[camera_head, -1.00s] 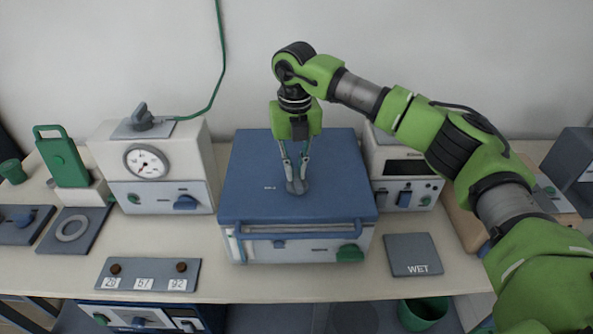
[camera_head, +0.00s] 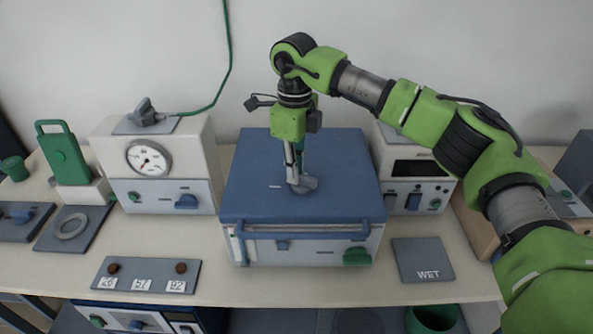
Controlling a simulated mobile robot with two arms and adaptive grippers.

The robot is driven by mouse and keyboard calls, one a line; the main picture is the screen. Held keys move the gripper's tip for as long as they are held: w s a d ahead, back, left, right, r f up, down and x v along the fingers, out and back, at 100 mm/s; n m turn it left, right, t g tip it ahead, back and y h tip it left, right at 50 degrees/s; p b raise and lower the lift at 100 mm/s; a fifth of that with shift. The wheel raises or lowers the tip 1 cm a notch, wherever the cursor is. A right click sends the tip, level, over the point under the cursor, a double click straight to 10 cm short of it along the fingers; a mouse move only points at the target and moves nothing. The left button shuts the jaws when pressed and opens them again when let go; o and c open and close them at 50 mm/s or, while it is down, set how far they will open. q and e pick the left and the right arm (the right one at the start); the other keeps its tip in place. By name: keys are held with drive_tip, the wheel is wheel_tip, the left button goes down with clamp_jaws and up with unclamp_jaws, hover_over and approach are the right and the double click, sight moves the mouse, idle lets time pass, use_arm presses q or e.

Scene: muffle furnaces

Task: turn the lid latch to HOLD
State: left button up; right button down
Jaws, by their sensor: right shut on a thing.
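The furnace in the middle has a blue lid (camera_head: 340,180) with a blue bar handle along its front edge. A small grey latch knob (camera_head: 305,185) stands on top of the lid. My right gripper (camera_head: 297,178) points straight down over the lid and is shut on the latch knob. The knob's pointed end now faces right. A small label (camera_head: 275,187) lies left of the knob, too small to read. I cannot read a HOLD mark. My left gripper is not in view.
A cream unit with a dial gauge (camera_head: 149,158) stands on the left, and another instrument (camera_head: 415,168) on the right. A grey WET plate (camera_head: 422,260) and a numbered plate (camera_head: 147,275) lie on the bench front. A green cord (camera_head: 228,70) hangs behind.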

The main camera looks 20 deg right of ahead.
drive_tip(key=n, duration=0.3)
drive_tip(key=n+b, duration=0.1)
drive_tip(key=shift+s+a+n, duration=0.2)
drive_tip(key=shift+s+n, duration=0.1)
drive_tip(key=shift+n, duration=0.1)
drive_tip(key=shift+r, duration=0.1)
idle(0.3)
drive_tip(key=c, duration=2.1)
unclamp_jaws()
wheel_tip(320, 180, up, 12)
